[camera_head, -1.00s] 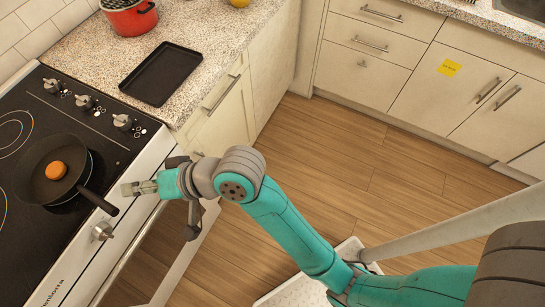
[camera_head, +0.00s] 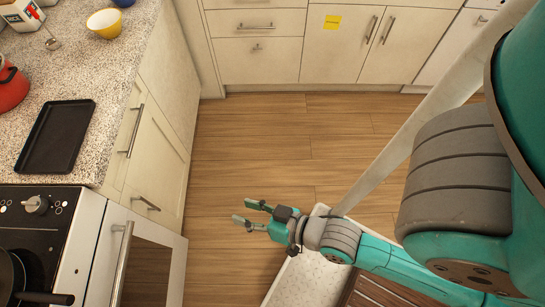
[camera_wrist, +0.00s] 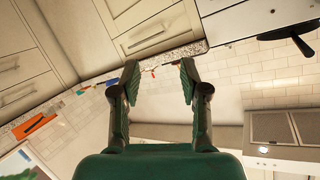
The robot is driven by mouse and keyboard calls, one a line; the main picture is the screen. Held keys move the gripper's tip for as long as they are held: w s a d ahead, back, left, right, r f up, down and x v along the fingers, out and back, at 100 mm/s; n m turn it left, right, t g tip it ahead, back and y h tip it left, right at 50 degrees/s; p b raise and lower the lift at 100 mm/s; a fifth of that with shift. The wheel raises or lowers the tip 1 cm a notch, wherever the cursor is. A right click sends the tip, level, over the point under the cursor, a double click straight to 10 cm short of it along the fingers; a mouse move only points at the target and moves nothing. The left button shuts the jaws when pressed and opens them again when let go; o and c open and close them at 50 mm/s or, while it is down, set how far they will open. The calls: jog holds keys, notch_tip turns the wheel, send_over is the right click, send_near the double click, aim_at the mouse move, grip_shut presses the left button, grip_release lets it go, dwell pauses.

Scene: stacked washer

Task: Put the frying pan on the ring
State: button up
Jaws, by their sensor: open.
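The dark frying pan (camera_head: 10,274) sits on the black stove top (camera_head: 40,235) at the lower left edge of the head view. Only part of its rim and its black handle (camera_head: 45,298) show there, and the handle points right towards the stove's front edge. No ring shows in the head view now. My gripper (camera_head: 240,211) is open and empty over the floor, well to the right of the stove and pan. In the wrist view its fingers (camera_wrist: 158,68) are spread with nothing between them. A black handle (camera_wrist: 290,40) shows at the upper right there.
The oven door with its bar handle (camera_head: 122,262) faces the floor beside my gripper. A black tray (camera_head: 55,137) lies on the speckled counter (camera_head: 115,95), near a red pot (camera_head: 10,88) and a yellow bowl (camera_head: 104,22). The wooden floor (camera_head: 270,150) ahead is clear.

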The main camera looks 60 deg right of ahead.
jog(key=s+d+r+n+t+h, duration=0.1)
jog(key=s+d+r+n+h, duration=0.1)
jog(key=s, duration=1)
notch_tip(320, 180, up, 2)
jog(key=shift+d+r+n, duration=0.1)
jog(key=shift+d+n, duration=0.2)
jog(key=shift+d, duration=0.55)
dwell(1.2)
